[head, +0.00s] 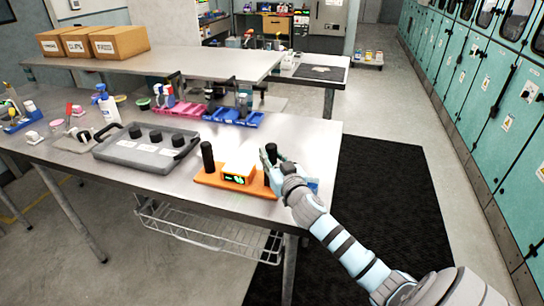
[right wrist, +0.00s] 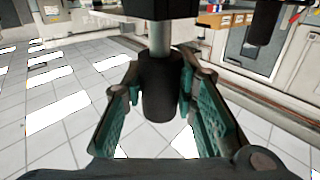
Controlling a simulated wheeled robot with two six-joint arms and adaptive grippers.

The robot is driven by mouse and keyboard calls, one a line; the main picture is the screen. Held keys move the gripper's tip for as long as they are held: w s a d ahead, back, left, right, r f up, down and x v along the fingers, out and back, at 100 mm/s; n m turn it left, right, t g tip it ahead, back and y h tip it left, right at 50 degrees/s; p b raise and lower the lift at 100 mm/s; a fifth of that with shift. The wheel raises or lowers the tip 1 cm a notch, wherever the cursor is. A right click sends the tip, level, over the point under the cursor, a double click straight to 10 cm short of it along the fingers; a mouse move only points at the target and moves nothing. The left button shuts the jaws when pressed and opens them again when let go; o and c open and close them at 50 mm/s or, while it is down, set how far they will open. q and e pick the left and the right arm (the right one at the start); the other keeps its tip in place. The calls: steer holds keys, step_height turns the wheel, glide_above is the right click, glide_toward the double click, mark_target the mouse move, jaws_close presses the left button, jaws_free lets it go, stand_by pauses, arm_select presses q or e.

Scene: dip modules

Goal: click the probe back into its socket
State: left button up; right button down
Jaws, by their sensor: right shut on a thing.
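An orange base (head: 209,180) lies near the front edge of the metal table. It carries an orange-and-white device (head: 239,172) with a green display and an upright black post (head: 207,155) at its left end. My right gripper (head: 270,158) is at the base's right end, over a dark upright part partly hidden by the fingers. In the right wrist view, my right gripper (right wrist: 160,100) is shut around a black cylindrical grip, which I take as the probe (right wrist: 159,88), with a grey shaft. Whether its tip sits in a socket is hidden. My left gripper is out of view.
A grey tray (head: 115,157) with several black knobs lies left of the base. Blue bins (head: 245,119) and pink bins (head: 180,110) stand behind. Small items fill the far left. Bare tabletop (head: 310,142) lies right of the bins.

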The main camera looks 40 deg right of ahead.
mark_target(272, 145)
steer(key=shift+f+b, duration=1)
steer(key=shift+f, duration=0.1)
stand_by(0.4)
steer(key=shift+s, duration=0.1)
steer(key=c, duration=0.6)
jaws_free()
steer(key=shift+c, duration=0.2)
step_height(272, 145, up, 9)
steer(key=p, duration=0.8)
steer(key=shift+r, duration=0.1)
